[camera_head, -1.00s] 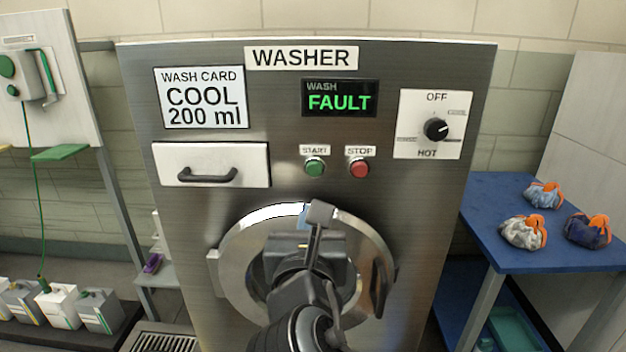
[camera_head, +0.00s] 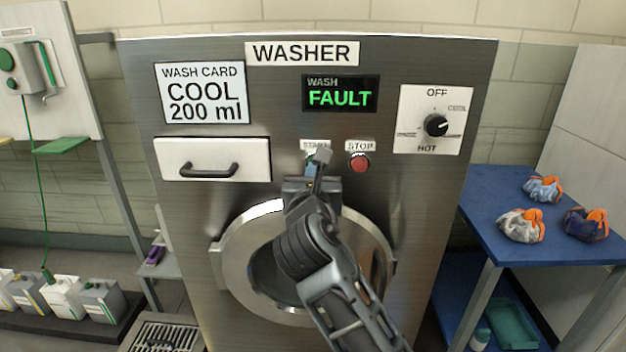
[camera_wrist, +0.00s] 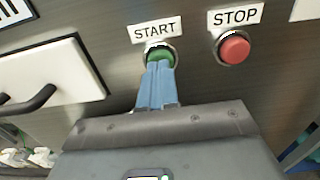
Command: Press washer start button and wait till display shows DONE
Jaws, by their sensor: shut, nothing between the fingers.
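The steel washer (camera_head: 420,220) faces me. Its display (camera_head: 340,94) reads "WASH FAULT" in green and grey letters. The green start button (camera_wrist: 160,54) is under the START label in the wrist view. My gripper (camera_wrist: 158,68) is shut and empty, its blue fingertips over the lower part of the start button. I cannot tell whether they touch it or press it in. In the head view my gripper (camera_head: 312,170) hides most of the start button. The red stop button (camera_head: 359,162) is just to the right; it also shows in the wrist view (camera_wrist: 234,47).
A white drawer (camera_head: 213,158) with a dark handle is left of the buttons. A dial (camera_head: 436,125) is at the right, between OFF and HOT. A blue table (camera_head: 500,190) with three bags stands right. Several jugs (camera_head: 62,296) stand at lower left.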

